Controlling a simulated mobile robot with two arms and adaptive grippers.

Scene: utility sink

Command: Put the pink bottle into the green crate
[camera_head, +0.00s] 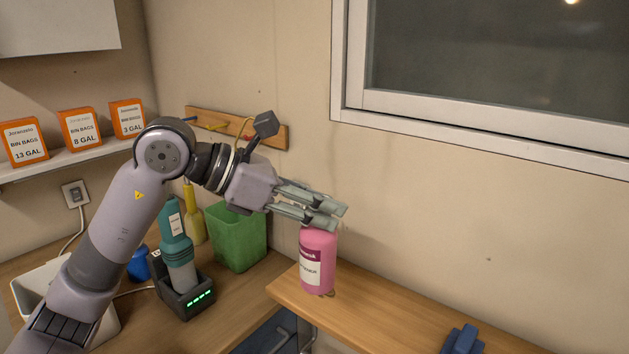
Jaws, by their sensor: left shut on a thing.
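The pink bottle (318,258) stands upright at the left end of the raised wooden shelf, with a white and dark label on its side. My left gripper (325,212) reaches over from the left and is shut on the top of the bottle; its fingers hide the bottle's neck. The green crate (238,240) stands on the lower counter to the left of the bottle, below my left wrist. Its top is open and partly hidden by my arm. My right gripper does not show.
A teal device (174,235) sits in a dark charger (188,298) beside the crate. A yellow bottle (193,215) stands behind it. A blue object (462,340) lies on the raised wooden shelf (390,320). Orange bin-bag boxes (78,130) line the wall shelf.

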